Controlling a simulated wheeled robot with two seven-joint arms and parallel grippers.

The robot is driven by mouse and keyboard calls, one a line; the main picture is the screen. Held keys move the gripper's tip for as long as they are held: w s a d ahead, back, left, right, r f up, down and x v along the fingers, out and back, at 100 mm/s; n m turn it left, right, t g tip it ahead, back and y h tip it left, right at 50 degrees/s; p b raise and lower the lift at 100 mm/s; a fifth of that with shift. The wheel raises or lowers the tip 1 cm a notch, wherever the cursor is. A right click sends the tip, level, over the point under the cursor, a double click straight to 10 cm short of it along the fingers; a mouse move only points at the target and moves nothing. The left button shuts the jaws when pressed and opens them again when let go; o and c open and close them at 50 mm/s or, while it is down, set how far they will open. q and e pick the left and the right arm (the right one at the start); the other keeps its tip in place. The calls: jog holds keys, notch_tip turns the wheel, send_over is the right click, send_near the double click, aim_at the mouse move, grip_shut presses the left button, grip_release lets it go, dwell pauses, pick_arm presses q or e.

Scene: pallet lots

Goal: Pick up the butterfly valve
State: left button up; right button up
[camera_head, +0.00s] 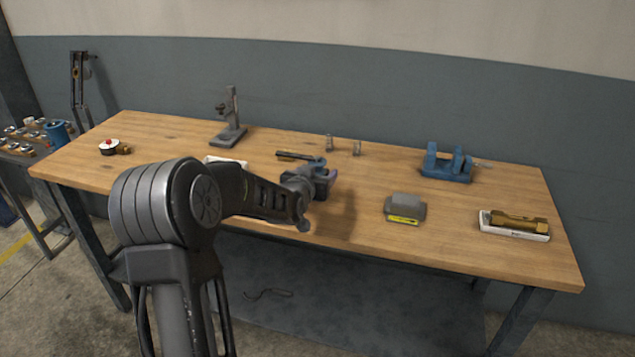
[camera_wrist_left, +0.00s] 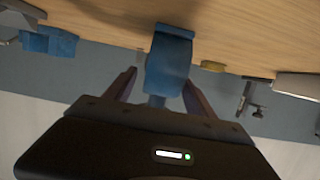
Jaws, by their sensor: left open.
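The butterfly valve appears to be the blue piece (camera_wrist_left: 168,62) with a narrow stem in the left wrist view. It stands on the wooden table between my left gripper's fingers (camera_wrist_left: 160,79). The fingers are open, one on each side, with a visible gap to the valve. In the head view my left gripper (camera_head: 326,181) is above the middle of the table, and a bit of blue (camera_head: 318,163) shows just behind it; most of the valve is hidden there. My right gripper is not in view.
A blue vise (camera_head: 447,166) stands at the back right. A grey block with a yellow label (camera_head: 405,208) and a brass part (camera_head: 518,220) on a white tray (camera_head: 487,226) lie on the right. A grey stand (camera_head: 229,134) and dark bar (camera_head: 292,155) are behind my arm.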

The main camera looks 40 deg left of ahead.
pick_arm(q)
jog(key=shift+c, duration=0.3)
grip_shut()
dwell(0.6)
jog(key=shift+r, duration=0.2)
